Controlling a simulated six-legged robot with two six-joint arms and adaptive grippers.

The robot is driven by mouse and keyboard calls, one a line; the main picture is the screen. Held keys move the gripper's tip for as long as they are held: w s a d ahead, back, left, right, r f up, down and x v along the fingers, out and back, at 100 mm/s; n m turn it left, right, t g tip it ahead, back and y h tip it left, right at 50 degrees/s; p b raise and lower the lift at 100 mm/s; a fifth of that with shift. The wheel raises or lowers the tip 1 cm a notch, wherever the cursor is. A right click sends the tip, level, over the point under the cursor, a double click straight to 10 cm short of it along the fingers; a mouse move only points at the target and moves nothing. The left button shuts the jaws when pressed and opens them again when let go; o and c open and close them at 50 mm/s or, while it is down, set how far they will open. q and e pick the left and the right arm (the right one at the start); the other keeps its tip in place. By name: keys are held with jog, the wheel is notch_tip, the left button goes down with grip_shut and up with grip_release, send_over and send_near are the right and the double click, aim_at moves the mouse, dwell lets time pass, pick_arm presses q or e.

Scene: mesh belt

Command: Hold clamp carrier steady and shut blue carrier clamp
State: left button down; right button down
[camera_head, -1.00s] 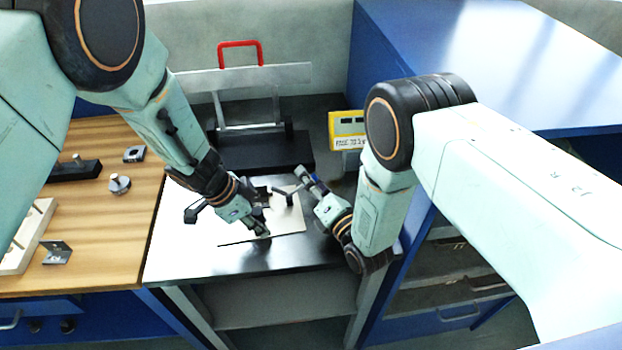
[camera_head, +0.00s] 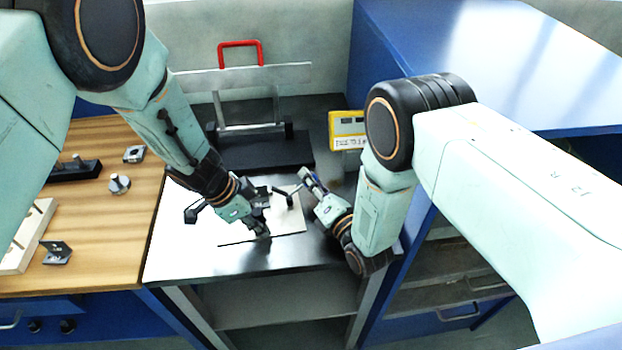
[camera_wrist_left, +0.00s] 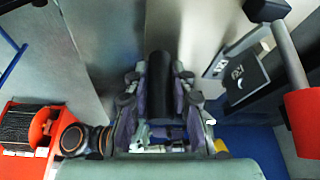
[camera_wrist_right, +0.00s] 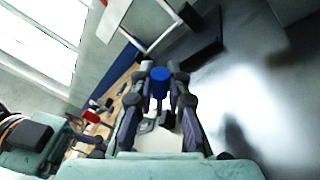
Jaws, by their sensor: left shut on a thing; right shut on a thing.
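The clamp carrier has a pale beige plate (camera_head: 288,222) lying on the bench, with black parts on it partly hidden by my left arm. My left gripper (camera_head: 264,230) is low at the plate's near left part. In the left wrist view its fingers are shut on a black cylindrical handle (camera_wrist_left: 160,88). My right gripper (camera_head: 306,180) is at the plate's right side. In the right wrist view its fingers are shut around the blue clamp's round end (camera_wrist_right: 160,76). Whether the clamp is fully closed cannot be told.
A metal frame with a red handle (camera_head: 240,45) stands behind on a black base. A yellow device (camera_head: 346,128) is at the back right. The wooden bench (camera_head: 110,210) at left holds small metal parts. A blue cabinet (camera_head: 480,60) stands on the right.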

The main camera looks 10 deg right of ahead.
aim_at(299, 188)
jog(key=shift+a+r+n+g+h, duration=0.2)
jog(key=shift+a+r+n, duration=0.2)
jog(key=shift+n, duration=0.35)
jog(key=shift+a+r+n+g+h, duration=0.2)
jog(key=shift+a+r+n, duration=0.2)
jog(key=shift+n, duration=0.35)
jog(key=shift+s+a+r+n+g, duration=0.15)
jog(key=shift+a+n, duration=0.2)
jog(key=shift+n, duration=0.25)
jog(key=shift+w+a+r+n+g, duration=0.15)
jog(key=shift+a+n, duration=0.15)
jog(key=shift+n, duration=0.3)
jog(key=shift+s, duration=0.1)
jog(key=c, duration=1.3)
grip_release()
jog(key=v, duration=1.2)
jog(key=shift+a, duration=0.25)
